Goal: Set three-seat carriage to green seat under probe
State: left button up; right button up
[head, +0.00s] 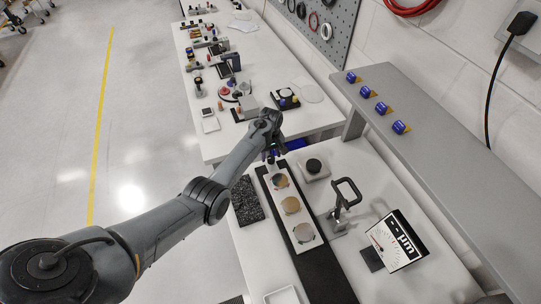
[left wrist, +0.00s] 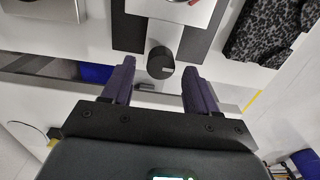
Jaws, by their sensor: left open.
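The three-seat carriage (head: 297,219) is a pale plate on a long black base (head: 322,266). It bears three round mirror-like discs in a row; which seat is green I cannot tell. A black round knob (left wrist: 160,62) is at the carriage's near end in the left wrist view. My left gripper (head: 272,153) is at that far end in the head view. In the left wrist view its two dark fingers (left wrist: 159,74) are open, with the knob just ahead between the tips, apparently not gripped. A black-handled stand (head: 344,200) is right of the carriage; I cannot clearly make out the probe.
A µm dial display (head: 397,243) stands at the right. A dark round piece on a pale block (head: 316,173) is behind the stand. A speckled black pad (head: 246,201) lies left of the carriage. A grey shelf (head: 440,150) with blue pieces overhangs the right side. A cluttered table continues beyond.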

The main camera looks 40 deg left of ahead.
pick_arm(q)
notch_tip(320, 180, up, 10)
jog(key=shift+f, duration=0.2)
dwell(0.5)
